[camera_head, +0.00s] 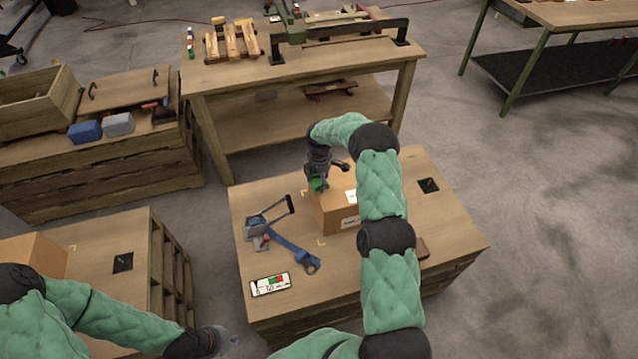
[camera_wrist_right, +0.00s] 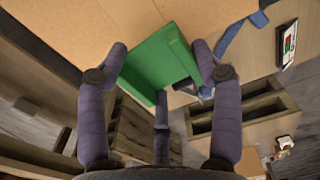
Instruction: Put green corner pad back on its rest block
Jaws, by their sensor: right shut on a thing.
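The box stands on a wooden crate table (camera_head: 450,215). A blue strap tool (camera_head: 290,250) and a label card (camera_head: 270,285) lie left of the box. A black square (camera_head: 428,185) marks the table's right side. A workbench (camera_head: 350,60) stands behind.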

